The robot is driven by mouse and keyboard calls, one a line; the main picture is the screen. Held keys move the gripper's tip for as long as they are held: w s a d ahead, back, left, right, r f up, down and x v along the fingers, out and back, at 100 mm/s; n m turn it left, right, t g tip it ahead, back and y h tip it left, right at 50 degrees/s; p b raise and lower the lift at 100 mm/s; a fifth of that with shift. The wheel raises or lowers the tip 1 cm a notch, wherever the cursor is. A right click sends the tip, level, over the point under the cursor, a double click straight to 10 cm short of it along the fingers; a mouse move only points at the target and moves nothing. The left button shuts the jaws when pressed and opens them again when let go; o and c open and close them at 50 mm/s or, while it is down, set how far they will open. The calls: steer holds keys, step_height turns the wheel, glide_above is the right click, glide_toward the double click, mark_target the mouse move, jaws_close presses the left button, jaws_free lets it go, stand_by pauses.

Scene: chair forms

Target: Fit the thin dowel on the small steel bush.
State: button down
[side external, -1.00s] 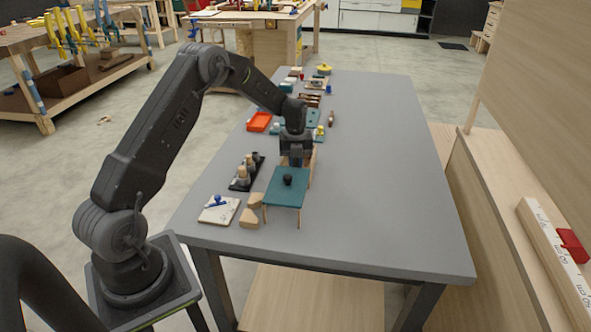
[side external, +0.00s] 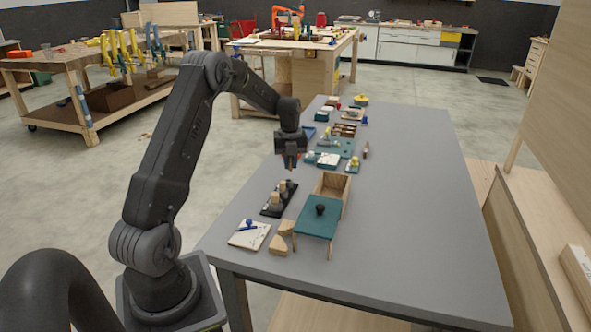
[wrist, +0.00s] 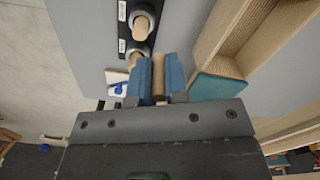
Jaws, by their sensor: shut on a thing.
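My gripper (wrist: 158,80) has blue fingers and is shut on a slim pale wooden dowel (wrist: 158,68), seen between the fingertips in the wrist view. In the side view my gripper (side external: 290,162) hangs above the table, behind and above the far end of a black rack (side external: 272,208). The rack carries pale upright pieces. In the wrist view the rack (wrist: 123,30) has white labels and two round seats with dark or grey rims, each with a wooden piece showing. I cannot tell which one is the small steel bush. The held dowel is apart from the rack.
A white board with a blue tool (side external: 250,235) and wooden blocks (side external: 280,243) lie in front. Several trays line the table's back. The table's right side is clear.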

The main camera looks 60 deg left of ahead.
steer(key=shift+w+a+f+n, duration=0.3)
steer(key=shift+a+f+n, duration=0.15)
steer(key=shift+a+f, duration=0.55)
steer(key=shift+w+a+f+n, duration=0.35)
steer(key=shift+a+f+n, duration=0.15)
steer(key=shift+a+f, duration=0.55)
steer(key=shift+w+a+f+n, duration=0.4)
steer(key=shift+a+f, duration=0.3)
steer(key=shift+f, duration=0.55)
steer(key=shift+s+f, duration=0.1)
steer(key=shift+f, duration=0.8)
steer(key=shift+c, duration=2.4)
jaws_free()
step_height(320, 180, up, 7)
